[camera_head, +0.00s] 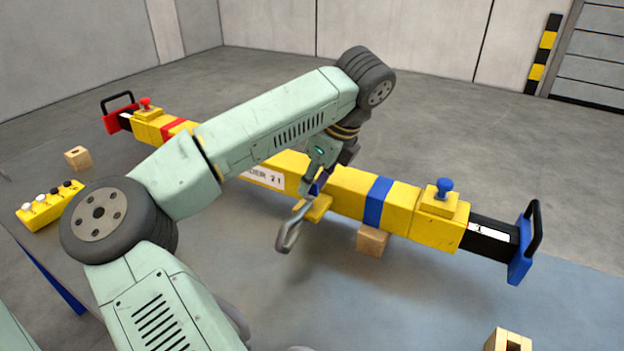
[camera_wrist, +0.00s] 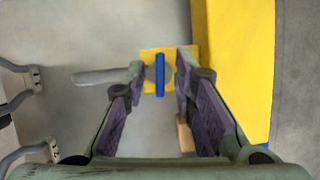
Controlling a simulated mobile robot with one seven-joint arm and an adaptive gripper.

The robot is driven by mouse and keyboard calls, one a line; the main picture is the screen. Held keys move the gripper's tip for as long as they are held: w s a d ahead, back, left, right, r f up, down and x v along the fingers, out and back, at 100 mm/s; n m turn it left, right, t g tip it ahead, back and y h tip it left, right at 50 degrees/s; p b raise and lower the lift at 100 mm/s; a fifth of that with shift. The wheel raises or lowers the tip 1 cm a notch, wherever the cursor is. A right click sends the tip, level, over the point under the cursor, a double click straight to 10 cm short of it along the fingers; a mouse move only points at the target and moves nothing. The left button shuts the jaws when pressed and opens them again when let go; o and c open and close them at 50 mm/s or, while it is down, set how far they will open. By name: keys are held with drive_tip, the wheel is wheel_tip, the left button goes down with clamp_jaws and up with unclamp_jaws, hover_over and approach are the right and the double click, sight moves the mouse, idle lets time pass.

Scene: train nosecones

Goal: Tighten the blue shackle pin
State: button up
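The blue shackle pin (camera_wrist: 160,75) shows in the wrist view as a narrow upright blue bar between my two fingertips. It also shows in the head view (camera_head: 316,187) as a small blue piece under my gripper, partly hidden. My gripper (camera_wrist: 161,68) is open, with a visible gap on each side of the pin. In the head view my gripper (camera_head: 319,168) reaches down beside the yellow beam (camera_head: 345,192). The grey shackle (camera_head: 290,232) hangs out from a yellow lug (camera_head: 319,209) on the near side of the beam; its loop also shows in the wrist view (camera_wrist: 100,76).
The beam has a blue end with a black handle (camera_head: 522,245), a blue knob (camera_head: 444,186) and a red end (camera_head: 115,114). Wooden blocks (camera_head: 372,241) stand under and around it. A yellow switch box (camera_head: 50,205) lies at left. The grey table at front right is mostly clear.

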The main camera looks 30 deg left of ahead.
clamp_jaws()
drive_tip(key=shift+f+b, duration=0.1)
drive_tip(key=shift+b, duration=0.3)
